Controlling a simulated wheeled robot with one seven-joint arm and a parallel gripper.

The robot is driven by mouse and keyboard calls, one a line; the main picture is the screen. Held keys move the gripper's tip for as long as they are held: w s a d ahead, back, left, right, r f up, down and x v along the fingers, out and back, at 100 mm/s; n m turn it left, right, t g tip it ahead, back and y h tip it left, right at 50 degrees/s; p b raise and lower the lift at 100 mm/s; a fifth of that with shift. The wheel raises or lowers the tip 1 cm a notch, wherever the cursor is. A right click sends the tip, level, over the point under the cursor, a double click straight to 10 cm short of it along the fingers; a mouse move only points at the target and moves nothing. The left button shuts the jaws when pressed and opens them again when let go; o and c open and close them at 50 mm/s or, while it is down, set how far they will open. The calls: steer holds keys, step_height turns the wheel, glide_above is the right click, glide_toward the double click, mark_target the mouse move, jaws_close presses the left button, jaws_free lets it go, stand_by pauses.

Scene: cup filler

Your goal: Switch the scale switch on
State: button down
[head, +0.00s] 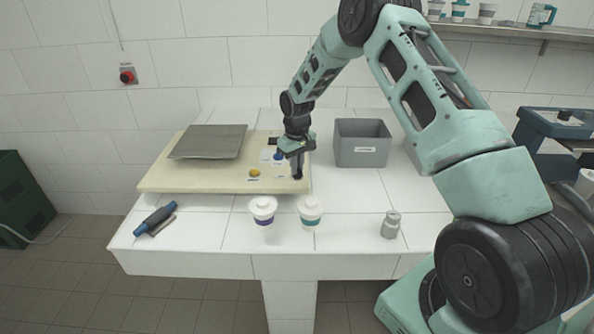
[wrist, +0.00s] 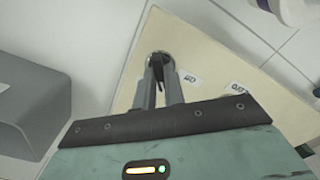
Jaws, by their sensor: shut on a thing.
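The scale is a cream board (head: 215,180) with a flat grey plate (head: 208,141) on its left part. The scale switch (wrist: 160,56) is a small dark lever on a round base near the board's edge in the wrist view. My gripper (wrist: 158,75) is shut on its lever, with the fingers close together around it. In the head view my gripper (head: 296,168) points down at the board's front right corner, and the fingers largely hide the switch there. Small white labels (wrist: 192,79) lie beside the switch; their text is hard to read.
A yellow button (head: 254,173) and a blue knob (head: 278,156) sit left of my gripper. A grey bin (head: 362,145) stands right of the board. Two lidded cups (head: 263,211) (head: 310,212), a metal canister (head: 390,224) and a blue-handled tool (head: 155,220) stand or lie in front.

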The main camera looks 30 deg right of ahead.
steer(key=m+b, duration=0.1)
steer(key=m, duration=0.2)
steer(key=shift+w+m, duration=0.1)
steer(key=shift+m, duration=0.2)
steer(key=shift+m+b, duration=0.7)
steer(key=shift+m, duration=1.3)
steer(key=shift+r, duration=0.1)
steer(key=c, duration=1.5)
jaws_free()
step_height(320, 180, up, 17)
steer(key=b, duration=0.3)
steer(key=shift+r, duration=0.15)
